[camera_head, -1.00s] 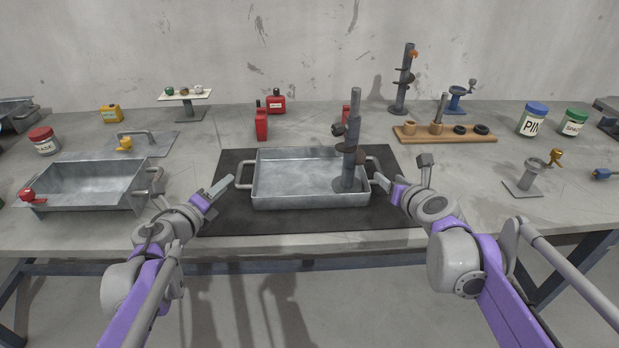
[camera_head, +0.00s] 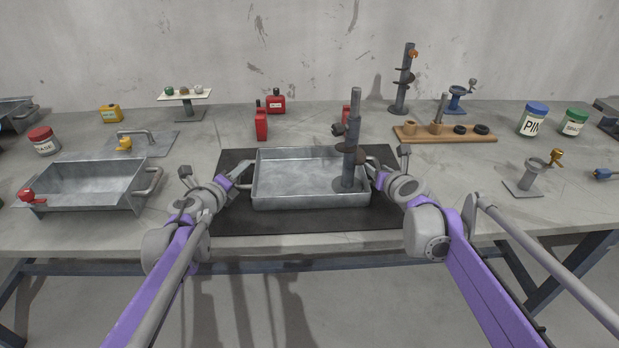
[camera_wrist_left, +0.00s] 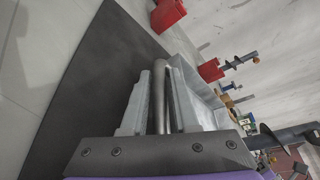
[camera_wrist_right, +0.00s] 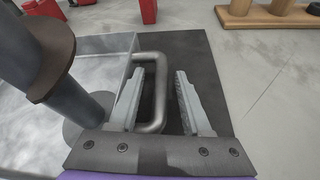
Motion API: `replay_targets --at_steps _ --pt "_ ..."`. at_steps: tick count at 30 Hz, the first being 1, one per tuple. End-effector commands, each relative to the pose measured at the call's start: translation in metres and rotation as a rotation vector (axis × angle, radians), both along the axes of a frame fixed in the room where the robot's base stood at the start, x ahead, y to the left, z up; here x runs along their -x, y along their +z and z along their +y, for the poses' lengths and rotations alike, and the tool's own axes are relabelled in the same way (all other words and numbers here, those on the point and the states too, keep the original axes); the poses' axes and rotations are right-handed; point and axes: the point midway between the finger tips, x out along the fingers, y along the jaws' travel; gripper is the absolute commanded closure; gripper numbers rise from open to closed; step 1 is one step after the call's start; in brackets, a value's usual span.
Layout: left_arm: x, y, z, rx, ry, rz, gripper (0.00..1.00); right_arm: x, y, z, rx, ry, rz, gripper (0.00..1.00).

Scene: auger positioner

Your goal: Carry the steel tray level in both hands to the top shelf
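The steel tray (camera_head: 300,201) sits level on a dark mat on the bench, with a bar handle at each end. I see no shelf.
A second metal tray (camera_head: 95,188) stands at the left. A wooden rack (camera_head: 460,137) and a small stand (camera_head: 524,180) are at the right. Bare bench lies between them and the mat.

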Motion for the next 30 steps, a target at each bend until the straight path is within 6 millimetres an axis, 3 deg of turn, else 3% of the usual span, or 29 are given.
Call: replay_targets --at_steps 1,4,7,30 --pt "0.0001 0.0000 0.0000 0.000 0.000 0.000 0.83 0.0001 0.0000 0.0000 0.000 0.000 0.000 0.63" --pt "0.0001 -0.0001 0.0001 0.000 0.000 0.000 1.00 0.0001 0.0000 0.0000 0.000 0.000 0.000 0.81" --pt "0.0002 -0.0001 0.0002 0.000 0.000 0.000 1.00 0.0002 0.0001 -0.0001 0.000 0.000 0.000 0.99" --pt "0.0002 -0.0004 0.0007 0.000 0.001 0.000 1.00 0.0002 -0.0001 -0.0002 0.000 0.000 0.000 1.00"
